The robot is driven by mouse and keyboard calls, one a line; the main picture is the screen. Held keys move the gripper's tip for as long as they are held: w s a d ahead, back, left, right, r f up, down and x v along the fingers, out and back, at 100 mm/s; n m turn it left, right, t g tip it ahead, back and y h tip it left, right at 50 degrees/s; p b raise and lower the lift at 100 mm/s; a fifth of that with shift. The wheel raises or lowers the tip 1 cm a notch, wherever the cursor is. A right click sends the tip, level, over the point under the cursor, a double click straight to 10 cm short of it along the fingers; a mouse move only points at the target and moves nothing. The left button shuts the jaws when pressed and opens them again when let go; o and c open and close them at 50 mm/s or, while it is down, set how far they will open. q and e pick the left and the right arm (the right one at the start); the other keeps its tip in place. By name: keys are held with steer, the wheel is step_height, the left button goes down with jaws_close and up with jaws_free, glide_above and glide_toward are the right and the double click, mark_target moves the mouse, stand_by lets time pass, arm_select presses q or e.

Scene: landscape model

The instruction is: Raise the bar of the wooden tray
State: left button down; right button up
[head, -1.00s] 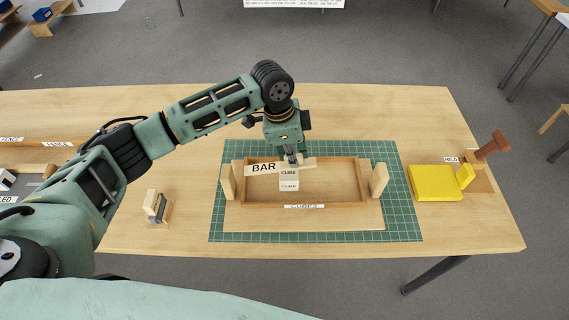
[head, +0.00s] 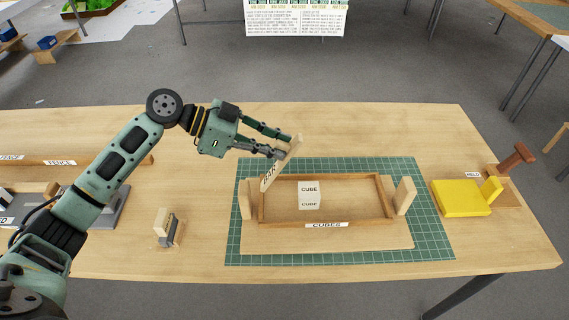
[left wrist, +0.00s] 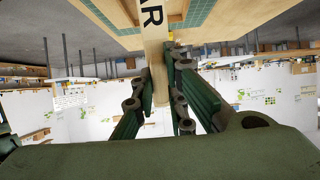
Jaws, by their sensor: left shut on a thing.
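The wooden tray (head: 345,224) lies on the green cutting mat (head: 435,235), with a "CUBES" label on its front. A pale cube (head: 309,194) labelled "CUBE" sits inside it, left of the middle. The pale wooden bar (head: 268,178) labelled "BAR" stands tilted up over the tray's left end, its right end high. My left gripper (head: 284,147) is shut on the bar's raised end. In the left wrist view the bar (left wrist: 151,45) runs between the two fingers (left wrist: 160,95). The bar's lower end is near the tray's left post (head: 247,201). My right gripper is not in view.
A right post (head: 404,196) stands at the tray's right end. A yellow block (head: 460,198) and a brown peg (head: 517,157) are on the right. A small wooden piece (head: 165,228) stands left of the mat. The table behind the tray is clear.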

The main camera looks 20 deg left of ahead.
arm_select(q)
steer(key=shift+s+a+r+t+h+b, duration=0.1)
steer(key=shift+s+a+t+h+b, duration=0.1)
steer(key=shift+a+h+b, duration=0.5)
steer(key=shift+s+a+r+t+h+b, duration=0.15)
steer(key=shift+a+h+b, duration=0.15)
steer(key=shift+b, duration=0.8)
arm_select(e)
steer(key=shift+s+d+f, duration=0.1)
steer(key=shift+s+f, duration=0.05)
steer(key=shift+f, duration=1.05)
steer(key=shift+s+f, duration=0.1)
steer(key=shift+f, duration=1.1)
arm_select(q)
steer(key=c, duration=1.8)
jaws_free()
steer(key=shift+s+a, duration=0.1)
steer(key=shift+a, duration=0.05)
steer(key=shift+o, duration=0.2)
steer(key=v, duration=1.2)
steer(key=shift+f, duration=0.1)
